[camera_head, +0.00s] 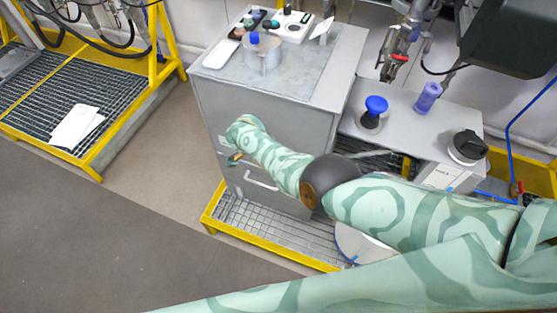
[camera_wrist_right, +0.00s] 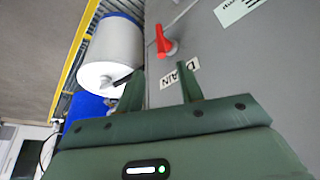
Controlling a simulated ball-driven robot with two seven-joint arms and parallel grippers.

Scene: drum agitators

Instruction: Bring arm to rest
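My right arm (camera_head: 370,207) comes in from the right in the head view and reaches left across the front of a grey cabinet (camera_head: 270,120). Its gripper (camera_head: 236,158) is small and partly hidden by the wrist there, in front of the cabinet. In the right wrist view the two green fingers of the right gripper (camera_wrist_right: 162,88) stand apart with nothing between them. Beyond them is a grey panel (camera_wrist_right: 225,70) with a red handle (camera_wrist_right: 168,42) and a "DRAIN" label (camera_wrist_right: 181,74). My left gripper is not in view.
A beaker (camera_head: 263,56) and a white tray (camera_head: 221,54) stand on the cabinet. A lower bench (camera_head: 400,125) holds a blue-capped bottle (camera_head: 373,112). Yellow-edged grating (camera_head: 285,236) lies below. A white drum (camera_wrist_right: 112,48) is near the gripper. The grey floor (camera_head: 110,240) is clear.

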